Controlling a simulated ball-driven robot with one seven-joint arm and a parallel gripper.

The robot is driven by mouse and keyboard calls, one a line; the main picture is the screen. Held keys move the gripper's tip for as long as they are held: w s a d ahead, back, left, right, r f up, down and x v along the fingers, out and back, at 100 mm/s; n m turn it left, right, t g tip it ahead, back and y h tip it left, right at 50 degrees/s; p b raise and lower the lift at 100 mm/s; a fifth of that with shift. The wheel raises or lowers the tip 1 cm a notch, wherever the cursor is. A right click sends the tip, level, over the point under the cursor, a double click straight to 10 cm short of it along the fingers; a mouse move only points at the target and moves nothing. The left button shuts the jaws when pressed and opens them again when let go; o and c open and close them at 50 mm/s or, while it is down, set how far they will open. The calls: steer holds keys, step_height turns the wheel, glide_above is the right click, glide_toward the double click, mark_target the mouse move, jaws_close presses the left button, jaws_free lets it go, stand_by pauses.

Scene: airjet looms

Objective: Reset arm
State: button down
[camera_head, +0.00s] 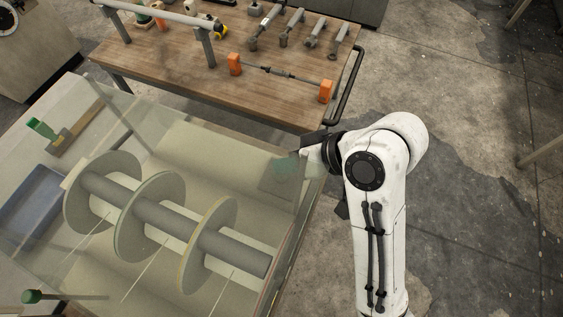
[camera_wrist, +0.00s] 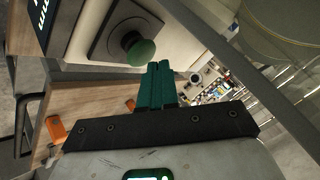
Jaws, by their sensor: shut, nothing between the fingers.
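My gripper (camera_wrist: 157,84) shows in the wrist view as two green fingers pressed together, with nothing between them. Just past the fingertips in that view is a round green knob (camera_wrist: 139,50) on a dark square plate. I cannot tell whether the fingers touch it. In the head view my white arm stands at the right of the clear-walled machine, bent at the top. Its end points left at the machine's right corner, and the fingers cannot be made out there.
The clear-walled machine (camera_head: 150,262) holds a grey shaft with pale discs (camera_head: 205,243). A wooden table (camera_head: 175,65) behind bears grey tools and a bar with orange ends (camera_head: 326,91). A blue tray (camera_head: 32,205) lies at the left. The floor (camera_head: 475,200) at the right is open.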

step_height(320, 180, up, 2)
steer(key=shift+p, duration=0.6)
steer(key=s+d+f+m+t+h, duration=0.1)
steer(key=s+d+f+m+h, duration=0.15)
steer(key=d, duration=0.55)
steer(key=s+d+f+m+t+h, duration=0.1)
steer(key=s+d+f+m+h, duration=0.2)
steer(key=d, duration=0.6)
steer(key=s+d+f+m+t+h, duration=0.1)
steer(key=s+d+f+h, duration=0.2)
steer(key=d+f, duration=0.35)
steer(key=s+d+f+g+b, duration=0.1)
steer(key=s+d+f+g, duration=0.1)
steer(key=s, duration=0.3)
steer(key=s+d+f+g+b, duration=0.1)
steer(key=s+d+f+g, duration=0.1)
steer(key=s+f, duration=0.2)
steer(key=shift+s, duration=1.15)
steer(key=shift+m+h, duration=0.25)
